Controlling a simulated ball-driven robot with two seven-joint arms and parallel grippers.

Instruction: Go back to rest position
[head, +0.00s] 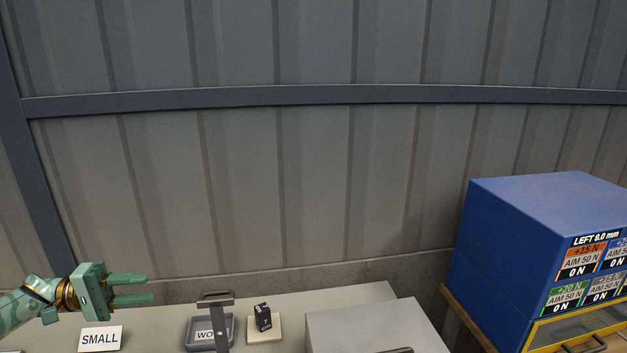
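My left gripper (148,288) comes in from the left in the head view, above the back of the grey bench. Its two green fingers point right and stand apart with nothing between them, so it is open and empty. It hangs above and behind a white card reading SMALL (100,339). My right gripper does not show.
A grey tray (228,330) with a partly hidden label and an upright grey bracket sits on the bench (160,318). Beside it a black block (263,317) stands on a cream pad (264,334). A grey box (375,326) and a blue labelled cabinet (530,215) stand to the right. A ribbed metal wall is behind.

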